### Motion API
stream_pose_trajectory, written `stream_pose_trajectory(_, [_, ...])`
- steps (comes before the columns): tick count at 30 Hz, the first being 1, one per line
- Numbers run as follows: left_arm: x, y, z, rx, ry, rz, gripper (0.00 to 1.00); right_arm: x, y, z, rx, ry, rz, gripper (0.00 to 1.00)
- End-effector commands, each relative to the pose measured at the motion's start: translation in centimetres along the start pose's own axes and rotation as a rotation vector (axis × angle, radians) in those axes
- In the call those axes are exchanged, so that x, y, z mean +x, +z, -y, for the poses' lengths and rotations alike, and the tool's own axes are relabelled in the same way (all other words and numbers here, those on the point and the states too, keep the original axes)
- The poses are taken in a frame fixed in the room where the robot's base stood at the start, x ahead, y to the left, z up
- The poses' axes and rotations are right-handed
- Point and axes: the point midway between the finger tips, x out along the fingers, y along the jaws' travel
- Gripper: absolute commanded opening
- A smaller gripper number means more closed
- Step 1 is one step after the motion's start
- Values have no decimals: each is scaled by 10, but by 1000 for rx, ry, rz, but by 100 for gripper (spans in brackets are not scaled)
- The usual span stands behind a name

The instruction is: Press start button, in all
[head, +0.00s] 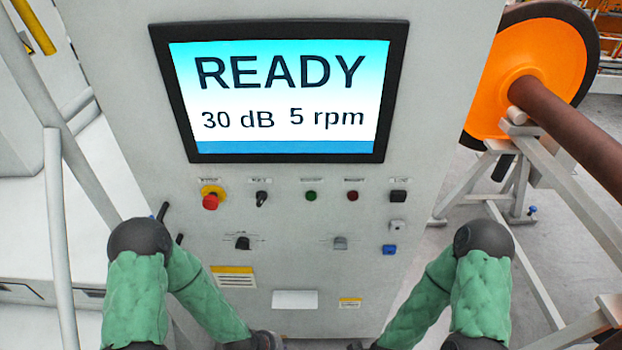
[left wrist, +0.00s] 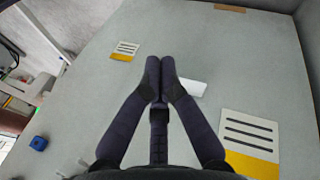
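The grey control cabinet's panel fills the middle of the head view. A small green button (head: 311,196) sits below the screen, with a red button (head: 352,196) to its right; their labels are too small to read. The screen (head: 285,92) shows "READY", "30 dB" and "5 rpm". My left gripper (left wrist: 160,66) is shut and empty in the left wrist view, its two fingertips together in front of the lower cabinet face. In the head view both grippers are at the bottom edge, well below the buttons; the right one is mostly cut off.
A red emergency stop (head: 210,199) on yellow and a black selector (head: 262,198) are left of the green button. Lower are two knobs (head: 243,243) (head: 340,243) and a blue socket (head: 389,250). An orange wheel (head: 520,70) on a brown axle stands right.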

Motion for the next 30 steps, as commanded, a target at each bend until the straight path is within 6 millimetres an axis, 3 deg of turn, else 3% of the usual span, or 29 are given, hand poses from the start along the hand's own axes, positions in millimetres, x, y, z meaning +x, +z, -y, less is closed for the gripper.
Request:
stream_pose_trajectory(1, [-25, -10, -18, -21, 18, -27, 0, -24, 1, 9, 0, 0, 0, 40])
stream_pose_trajectory(15, [-151, -68, -138, -277, 231, -202, 0, -140, 6, 50, 0, 0, 1, 40])
stream_pose_trajectory(24, [-238, -92, -217, -434, 411, -253, 0, -213, 8, 76, 0, 0, 1, 40])
stream_pose_trajectory(30, [-281, -99, -256, -515, 514, -257, 0, -248, 9, 88, 0, 0, 1, 40])
